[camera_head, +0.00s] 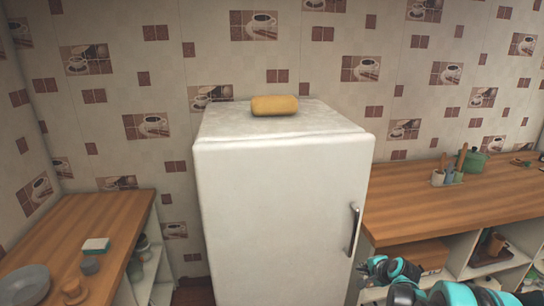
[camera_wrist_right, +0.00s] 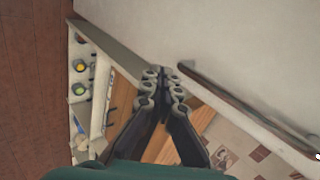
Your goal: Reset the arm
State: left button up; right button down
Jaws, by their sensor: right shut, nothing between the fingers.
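My right arm comes in from the lower right in the head view. My right gripper (camera_head: 368,268) is low beside the right edge of the white fridge, below its handle (camera_head: 354,230). In the right wrist view my right gripper (camera_wrist_right: 162,76) has its dark fingers together with nothing between them. The fridge handle (camera_wrist_right: 245,112) runs along the right of the fingers there, apart from them as far as I can tell. My left gripper is not in view.
The white fridge (camera_head: 270,220) stands shut in the middle, with a yellow-brown loaf-like object (camera_head: 274,106) on top. Wooden counters stand left (camera_head: 85,225) and right (camera_head: 420,205), over open shelves. A green pot (camera_head: 472,160) and utensil holders are on the right counter; a grey plate (camera_head: 25,283) is on the left.

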jog(key=s+a+r+n, duration=0.4)
jog(key=s+a+r, duration=0.3)
jog(key=a+r, duration=0.15)
jog(key=s+a+n, duration=0.3)
jog(key=s+n, duration=0.1)
jog(key=s, duration=0.4)
jog(key=s+a+r+n+g, duration=0.1)
jog(key=s+a+n, duration=0.2)
jog(key=s, duration=0.5)
jog(key=s+a+n+g+h, duration=0.1)
jog(key=s+a+n, duration=0.3)
jog(key=s, duration=0.5)
jog(key=shift+a+r+n, duration=0.3)
jog(key=shift+r, duration=0.05)
